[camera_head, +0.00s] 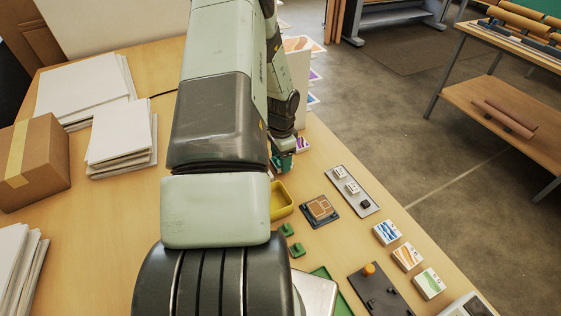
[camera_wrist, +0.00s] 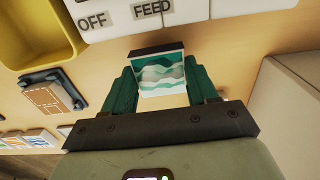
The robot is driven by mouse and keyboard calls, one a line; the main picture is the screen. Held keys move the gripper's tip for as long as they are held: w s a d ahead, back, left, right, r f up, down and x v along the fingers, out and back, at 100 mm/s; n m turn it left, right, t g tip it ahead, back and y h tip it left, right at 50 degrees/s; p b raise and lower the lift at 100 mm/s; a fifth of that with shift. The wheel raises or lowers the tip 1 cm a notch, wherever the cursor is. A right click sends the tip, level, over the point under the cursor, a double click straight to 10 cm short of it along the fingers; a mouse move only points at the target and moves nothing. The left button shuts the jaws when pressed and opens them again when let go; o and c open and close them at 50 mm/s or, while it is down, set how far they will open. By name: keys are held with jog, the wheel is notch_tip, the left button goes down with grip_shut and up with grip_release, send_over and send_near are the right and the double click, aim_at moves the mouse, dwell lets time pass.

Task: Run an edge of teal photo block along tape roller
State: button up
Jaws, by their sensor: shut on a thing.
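The teal photo block (camera_wrist: 160,82), with a teal, white and grey wave picture and a dark strip along its top edge, is between the green fingers of my gripper (camera_wrist: 161,70) in the wrist view. My gripper is shut on it. In the head view my gripper (camera_head: 284,161) is at the table's far right edge, largely hidden by my arm, and the block is hard to make out. I cannot identify the tape roller for sure; an orange cylinder (camera_head: 369,269) stands on a dark plate (camera_head: 388,298) at the lower right.
A yellow tray (camera_head: 281,203), a tan-patterned block on a dark base (camera_head: 320,208), a grey switch plate (camera_head: 352,191) and several picture blocks (camera_head: 407,256) lie right of my arm. White panels marked OFF and FEED (camera_wrist: 152,9) are close beyond the block. Paper stacks (camera_head: 120,138) and a carton (camera_head: 35,165) stand left.

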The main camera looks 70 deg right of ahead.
jog(key=shift+r, duration=2.55)
jog(key=shift+w, duration=0.1)
jog(key=w+a+r+n, duration=0.1)
jog(key=w, duration=0.3)
jog(key=w+a+r+n, duration=0.1)
jog(key=w, duration=0.3)
jog(key=w+a+r+n, duration=0.1)
jog(key=w+r+n, duration=0.1)
jog(key=w, duration=0.2)
jog(key=shift+w+a, duration=0.25)
jog(key=shift+w, duration=0.1)
jog(key=w+a+r+n, duration=0.7)
jog(key=w+a+r, duration=0.15)
jog(key=a, duration=0.45)
jog(key=w+a+r+n, duration=0.75)
jog(key=w+a, duration=0.25)
jog(key=a, duration=0.3)
jog(key=a+r+n, duration=0.3)
jog(key=a+n, duration=0.1)
jog(key=a, duration=0.4)
jog(key=a+r+n, duration=0.4)
jog(key=a, duration=0.5)
jog(key=shift+s+a, duration=0.15)
jog(key=shift+s, duration=0.25)
jog(key=shift+n, duration=0.25)
